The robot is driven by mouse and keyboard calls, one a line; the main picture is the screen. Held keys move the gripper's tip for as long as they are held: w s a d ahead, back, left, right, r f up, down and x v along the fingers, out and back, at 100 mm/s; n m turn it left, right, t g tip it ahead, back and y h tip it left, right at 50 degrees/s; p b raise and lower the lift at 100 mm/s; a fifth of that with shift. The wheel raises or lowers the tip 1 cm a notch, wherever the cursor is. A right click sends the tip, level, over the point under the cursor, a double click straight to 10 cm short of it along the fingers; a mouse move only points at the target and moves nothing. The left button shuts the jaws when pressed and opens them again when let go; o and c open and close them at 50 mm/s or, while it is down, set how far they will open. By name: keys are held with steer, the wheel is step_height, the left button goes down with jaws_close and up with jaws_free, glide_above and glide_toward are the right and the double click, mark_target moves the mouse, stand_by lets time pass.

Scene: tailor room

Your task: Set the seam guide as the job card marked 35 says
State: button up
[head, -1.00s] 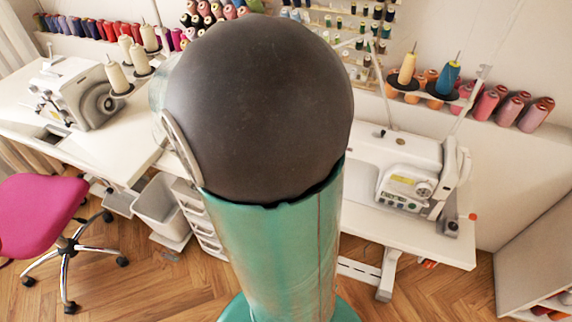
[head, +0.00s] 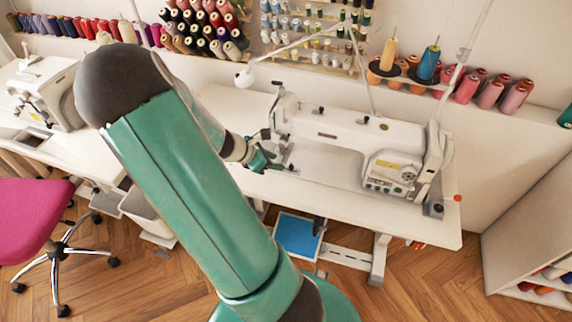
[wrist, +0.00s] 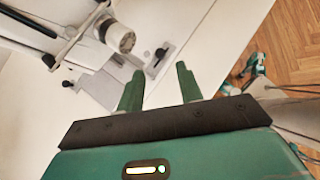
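The white sewing machine (head: 340,135) stands on its white table, with its needle end toward my arm. In the wrist view, a small grey metal piece (wrist: 153,68) with a dark knob lies on the table beside the machine bed; it looks like the seam guide. My gripper (wrist: 158,88) is open and empty, its two green fingers apart, with the tips just short of that piece. In the head view my gripper (head: 265,160) is over the table's left part, near the needle end. I see no job card or number marking, and no readable scale.
Thread cones (head: 427,65) stand behind the machine. A second machine (head: 50,92) and a pink chair (head: 35,215) are at the left. A blue pedal (head: 298,235) is under the table. A shelf unit (head: 535,235) stands at the right.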

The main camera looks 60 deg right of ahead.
mark_target(291, 166)
steer(key=x, duration=0.6)
steer(key=shift+d+f, duration=0.1)
jaws_close()
